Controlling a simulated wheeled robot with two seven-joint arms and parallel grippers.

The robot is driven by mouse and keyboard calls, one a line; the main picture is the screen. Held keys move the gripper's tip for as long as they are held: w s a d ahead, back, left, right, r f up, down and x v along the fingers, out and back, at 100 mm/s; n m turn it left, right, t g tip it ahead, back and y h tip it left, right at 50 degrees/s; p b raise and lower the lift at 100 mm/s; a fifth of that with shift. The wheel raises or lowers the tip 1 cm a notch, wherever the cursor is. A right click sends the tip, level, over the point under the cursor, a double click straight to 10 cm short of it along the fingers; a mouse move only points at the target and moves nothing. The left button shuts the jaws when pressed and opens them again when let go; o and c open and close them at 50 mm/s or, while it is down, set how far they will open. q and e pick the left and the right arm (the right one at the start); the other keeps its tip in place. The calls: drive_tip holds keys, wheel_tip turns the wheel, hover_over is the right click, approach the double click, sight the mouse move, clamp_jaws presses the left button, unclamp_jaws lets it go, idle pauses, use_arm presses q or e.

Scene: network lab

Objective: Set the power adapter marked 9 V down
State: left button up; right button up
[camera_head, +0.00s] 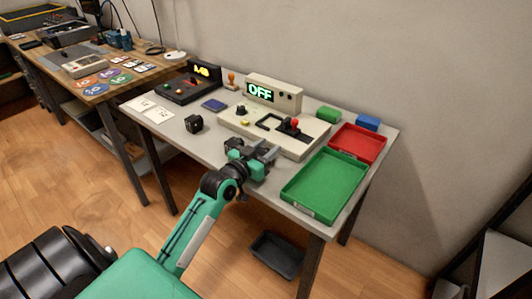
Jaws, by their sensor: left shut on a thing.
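My left gripper (270,154) is over the front edge of the grey table (213,152), just in front of the beige test unit. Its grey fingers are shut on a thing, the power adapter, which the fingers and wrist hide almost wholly. I cannot read a 9 V mark on it. A small black block (194,124), possibly another adapter, stands apart on the table to the left; its marking is too small to read. My right gripper is not in view.
A green tray (325,184) and a red tray (358,143) lie at the right. White cards (150,107) lie at the left. Bare tabletop shows around the black block.

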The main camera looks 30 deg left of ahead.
use_arm(q)
drive_tip(key=shift+f, duration=0.55)
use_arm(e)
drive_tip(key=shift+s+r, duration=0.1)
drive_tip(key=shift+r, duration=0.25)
use_arm(q)
drive_tip(key=shift+f, duration=0.1)
drive_tip(key=o, duration=1.1)
